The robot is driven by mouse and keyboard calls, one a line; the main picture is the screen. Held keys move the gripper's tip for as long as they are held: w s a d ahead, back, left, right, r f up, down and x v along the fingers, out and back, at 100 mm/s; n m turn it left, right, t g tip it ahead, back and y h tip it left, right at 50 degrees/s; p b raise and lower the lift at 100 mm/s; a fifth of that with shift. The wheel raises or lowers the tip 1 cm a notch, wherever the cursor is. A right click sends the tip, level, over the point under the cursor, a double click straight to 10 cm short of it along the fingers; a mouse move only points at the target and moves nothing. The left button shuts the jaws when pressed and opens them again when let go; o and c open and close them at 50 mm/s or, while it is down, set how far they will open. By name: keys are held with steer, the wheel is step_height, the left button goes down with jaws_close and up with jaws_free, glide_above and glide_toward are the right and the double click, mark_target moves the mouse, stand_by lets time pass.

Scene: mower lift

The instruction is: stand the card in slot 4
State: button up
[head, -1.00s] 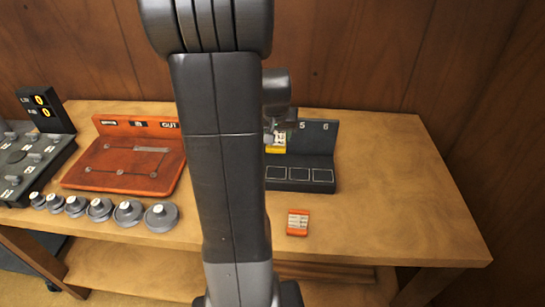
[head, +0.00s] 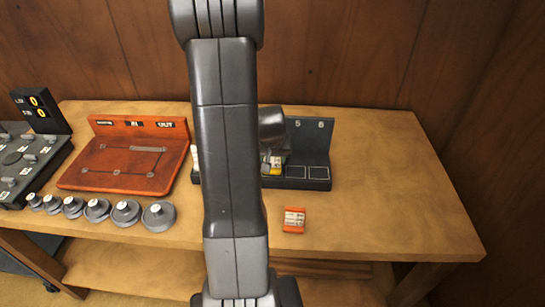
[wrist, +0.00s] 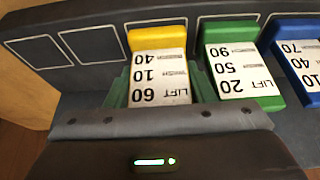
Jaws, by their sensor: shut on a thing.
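The card has a yellow edge and a white label reading LIFT, 60, 10, 40; the yellow card (wrist: 158,75) is between the green fingers of my gripper (wrist: 160,98), which is shut on it. In the head view the yellow card (head: 275,163) is partly hidden by my arm, low at the dark rack (head: 316,150). It is at slot 4, beside the empty slots 5 and 6. Whether its lower edge is seated in the slot cannot be told.
In the wrist view a green card (wrist: 235,65) and a blue card (wrist: 298,55) stand to the right. An orange card (head: 293,220) lies on the table (head: 400,190). A red-brown board (head: 125,160), grey round weights (head: 158,215) and a control panel (head: 28,165) are left. The table's right is clear.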

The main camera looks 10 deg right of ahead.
steer(key=shift+f, duration=0.2)
steer(key=o, duration=0.7)
steer(key=shift+r, duration=0.2)
steer(key=shift+r, duration=0.15)
steer(key=v, duration=1.1)
steer(key=shift+s+r+b, duration=0.25)
steer(key=shift+r+b, duration=0.05)
steer(key=shift+r, duration=0.05)
